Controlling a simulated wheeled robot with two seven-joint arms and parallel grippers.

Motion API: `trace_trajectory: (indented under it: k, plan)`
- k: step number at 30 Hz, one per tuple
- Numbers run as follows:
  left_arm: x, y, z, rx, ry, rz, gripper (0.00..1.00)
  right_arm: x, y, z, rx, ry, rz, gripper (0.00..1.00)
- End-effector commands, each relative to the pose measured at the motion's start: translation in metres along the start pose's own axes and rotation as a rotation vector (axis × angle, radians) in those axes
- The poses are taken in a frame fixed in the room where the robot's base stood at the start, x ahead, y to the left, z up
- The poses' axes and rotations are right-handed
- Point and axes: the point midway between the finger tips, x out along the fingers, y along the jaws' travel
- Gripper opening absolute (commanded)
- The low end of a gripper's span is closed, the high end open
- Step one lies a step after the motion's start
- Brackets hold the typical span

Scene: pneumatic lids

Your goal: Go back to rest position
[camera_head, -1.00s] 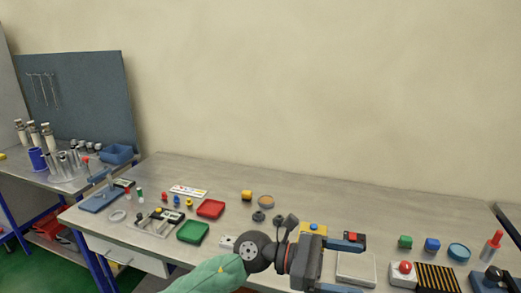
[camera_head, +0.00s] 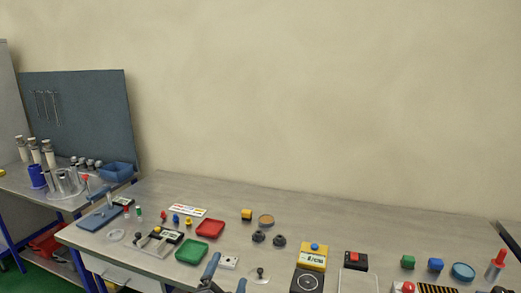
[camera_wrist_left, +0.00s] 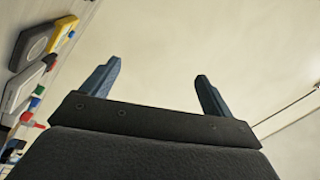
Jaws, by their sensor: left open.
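My left gripper (camera_head: 226,283) shows only at the bottom edge of the head view, with its two blue fingers pointing up. In the left wrist view the gripper (camera_wrist_left: 156,82) has its blue fingers wide apart with nothing between them, facing the bare wall. It is open and empty, near the front edge of the workbench (camera_head: 340,222). The rest of the left arm is below the picture. My right gripper does not show.
Near the gripper are a green tray (camera_head: 192,250), a red tray (camera_head: 210,228), a white socket plate (camera_head: 229,262) and a yellow scale (camera_head: 313,256). A red switch (camera_head: 355,260) stands farther right. The bench's back strip is mostly clear.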

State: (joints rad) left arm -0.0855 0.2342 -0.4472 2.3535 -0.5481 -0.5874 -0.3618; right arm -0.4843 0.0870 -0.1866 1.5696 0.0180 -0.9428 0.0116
Motion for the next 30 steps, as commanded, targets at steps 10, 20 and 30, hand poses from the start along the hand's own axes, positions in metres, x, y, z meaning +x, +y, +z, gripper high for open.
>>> trace_trajectory:
  k: [10,20,30]
  plan:
    - [-0.116,0.081,0.137,-0.432,-0.607,0.314,0.87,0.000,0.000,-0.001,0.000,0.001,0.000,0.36]
    - [-0.231,0.127,0.185,-0.665,-1.014,0.504,0.87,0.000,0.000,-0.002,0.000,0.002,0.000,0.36]
    - [-0.301,0.143,0.196,-0.769,-1.236,0.603,0.87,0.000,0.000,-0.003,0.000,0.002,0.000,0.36]
